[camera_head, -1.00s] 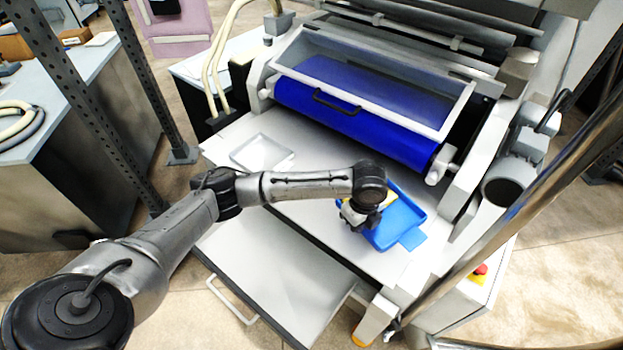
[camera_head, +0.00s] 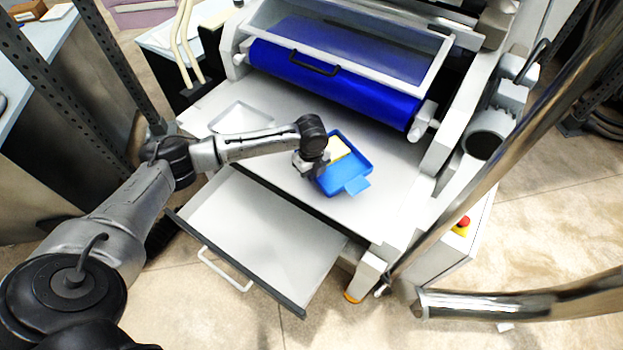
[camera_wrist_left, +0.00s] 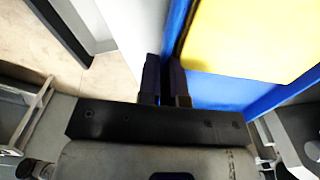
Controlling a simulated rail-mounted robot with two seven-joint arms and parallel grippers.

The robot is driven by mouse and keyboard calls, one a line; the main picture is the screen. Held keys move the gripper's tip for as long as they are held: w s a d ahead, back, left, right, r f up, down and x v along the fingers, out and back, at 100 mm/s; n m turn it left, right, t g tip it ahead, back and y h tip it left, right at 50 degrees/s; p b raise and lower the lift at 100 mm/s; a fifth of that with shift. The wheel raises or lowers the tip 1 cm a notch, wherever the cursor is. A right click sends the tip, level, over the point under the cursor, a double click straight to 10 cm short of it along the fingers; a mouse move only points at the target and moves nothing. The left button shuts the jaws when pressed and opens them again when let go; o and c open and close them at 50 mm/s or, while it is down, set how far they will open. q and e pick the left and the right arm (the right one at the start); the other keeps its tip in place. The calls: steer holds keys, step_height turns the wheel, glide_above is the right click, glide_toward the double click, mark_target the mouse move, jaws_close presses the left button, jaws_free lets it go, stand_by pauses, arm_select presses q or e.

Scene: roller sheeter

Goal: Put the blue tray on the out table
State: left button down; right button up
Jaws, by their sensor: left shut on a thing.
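The blue tray (camera_head: 355,175) has a raised rim, a flat tab at its front and a yellow slab (camera_head: 338,149) inside. In the head view it is over the right half of the sheeter's white front table (camera_head: 395,190); I cannot tell whether it touches it. My left gripper (camera_head: 318,167) is shut on the tray's left wall. In the left wrist view, the two dark fingers (camera_wrist_left: 164,82) meet the blue wall (camera_wrist_left: 178,25), with the yellow slab (camera_wrist_left: 250,35) beside it. Which surface is the out table is not clear. My right gripper is out of view.
The blue roller (camera_head: 340,88) and its guard are behind the tray. A clear shallow tray (camera_head: 240,118) lies at the table's left. A pulled-out grey shelf (camera_head: 260,225) with a handle sits lower in front. Shiny metal bars (camera_head: 500,170) cross the right side.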

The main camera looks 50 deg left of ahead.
mark_target(312, 186)
arm_select(q)
steer(key=shift+f, duration=1.95)
steer(key=shift+f, duration=0.1)
steer(key=c, duration=1.3)
jaws_free()
steer(key=shift+f, duration=0.1)
